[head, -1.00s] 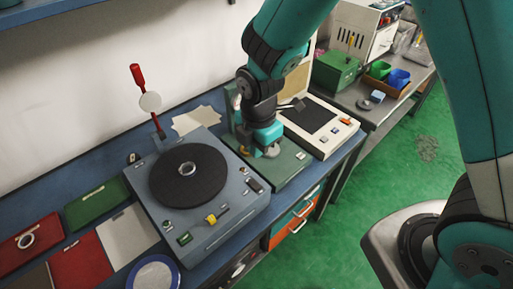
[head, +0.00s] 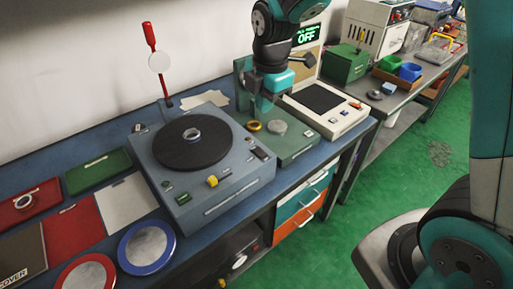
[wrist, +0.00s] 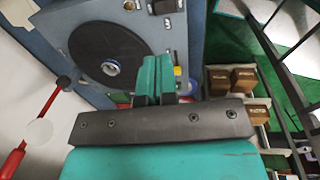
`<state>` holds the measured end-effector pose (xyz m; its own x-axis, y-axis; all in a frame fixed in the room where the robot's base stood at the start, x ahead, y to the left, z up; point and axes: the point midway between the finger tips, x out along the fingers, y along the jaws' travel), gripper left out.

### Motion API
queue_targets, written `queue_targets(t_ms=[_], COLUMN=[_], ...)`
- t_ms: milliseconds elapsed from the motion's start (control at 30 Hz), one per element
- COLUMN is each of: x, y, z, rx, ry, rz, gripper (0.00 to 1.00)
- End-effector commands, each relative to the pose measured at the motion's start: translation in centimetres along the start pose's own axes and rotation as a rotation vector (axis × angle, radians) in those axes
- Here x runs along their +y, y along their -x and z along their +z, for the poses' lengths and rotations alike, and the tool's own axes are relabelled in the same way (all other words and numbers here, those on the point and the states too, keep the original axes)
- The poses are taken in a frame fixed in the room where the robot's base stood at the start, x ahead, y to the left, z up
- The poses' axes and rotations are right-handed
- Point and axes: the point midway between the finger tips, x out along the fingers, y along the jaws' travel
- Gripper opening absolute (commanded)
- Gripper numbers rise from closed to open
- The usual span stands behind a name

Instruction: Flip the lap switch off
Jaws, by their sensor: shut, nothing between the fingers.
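The lap is a grey-blue box (head: 205,190) with a black round plate (head: 192,143), in the head view's middle. A metal ring (head: 192,134) lies on the plate and also shows in the wrist view (wrist: 110,67). A dark switch (head: 260,154) sits at the box's right front; its position is too small to tell. A yellow knob (head: 212,181) and a green button (head: 183,198) are on the front. My gripper (head: 263,105) is above the green stand, right of the lap, apart from the switch. Its teal fingers (wrist: 157,78) are shut and empty.
Behind is a display (head: 306,36) reading OFF. A red-handled upright rod (head: 152,42) stands behind the lap. Trays and round dishes (head: 147,247) lie at left.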

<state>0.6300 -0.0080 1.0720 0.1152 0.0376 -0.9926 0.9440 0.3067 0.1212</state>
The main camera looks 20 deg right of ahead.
Motion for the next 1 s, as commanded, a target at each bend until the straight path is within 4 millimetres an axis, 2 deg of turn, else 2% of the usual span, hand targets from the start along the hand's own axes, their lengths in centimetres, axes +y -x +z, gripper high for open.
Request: queue_targets(t_ms=[167, 267, 700, 833, 1000], x=[0.1, 0.0, -0.1, -0.1, 0.0], y=[-0.5, -1.6, -10.5, -12.4, -13.7], z=[-0.3, -0.3, 0.0, 0.0, 0.0], rx=[0.001, 0.001, 0.001, 0.000, 0.000], ry=[0.005, 0.004, 0.000, 0.000, 0.000], rz=[-0.002, -0.006, -0.007, -0.004, -0.002], gripper=[0.00, 0.00, 0.00, 0.00, 0.00])
